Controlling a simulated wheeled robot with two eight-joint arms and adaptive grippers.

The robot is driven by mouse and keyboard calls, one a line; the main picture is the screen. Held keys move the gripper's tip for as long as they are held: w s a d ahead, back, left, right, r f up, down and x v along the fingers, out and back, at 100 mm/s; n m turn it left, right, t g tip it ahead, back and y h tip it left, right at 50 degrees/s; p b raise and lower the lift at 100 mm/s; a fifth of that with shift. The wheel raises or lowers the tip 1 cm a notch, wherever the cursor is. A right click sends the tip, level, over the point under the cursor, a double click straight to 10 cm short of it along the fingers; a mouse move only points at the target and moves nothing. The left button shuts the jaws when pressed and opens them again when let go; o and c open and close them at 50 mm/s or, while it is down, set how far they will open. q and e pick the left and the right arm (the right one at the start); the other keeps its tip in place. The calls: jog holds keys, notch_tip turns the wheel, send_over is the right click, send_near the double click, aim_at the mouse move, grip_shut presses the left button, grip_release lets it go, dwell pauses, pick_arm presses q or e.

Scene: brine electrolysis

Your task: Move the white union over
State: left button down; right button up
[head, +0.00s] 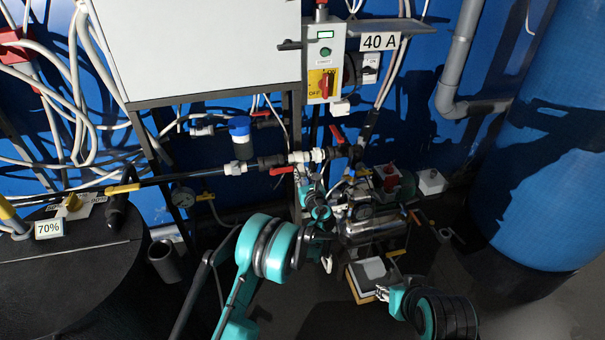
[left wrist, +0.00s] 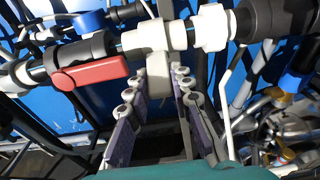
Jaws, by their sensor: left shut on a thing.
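The white union (head: 298,157) sits in the horizontal pipe run below the grey cabinet. It also shows at the top of the left wrist view (left wrist: 155,37), with a pale grey-white part hanging below it. My left gripper (head: 303,177) reaches it from below. In the left wrist view its two fingers (left wrist: 160,88) stand either side of that hanging part and are shut on it. The exact contact is partly hidden. My right gripper (head: 384,292) is low at the right, near a small pale box, with its fingers too small to read.
A red-handled valve (head: 281,170) adjoins the union on the left. A second white fitting (left wrist: 213,27) is close on its right. A blue-capped filter (head: 241,140) hangs further left. A metal pump (head: 365,223) stands below right, and a large blue tank (head: 545,160) fills the right.

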pick_arm(q)
jog(key=c, duration=1.3)
grip_release()
jog(key=v, duration=1.2)
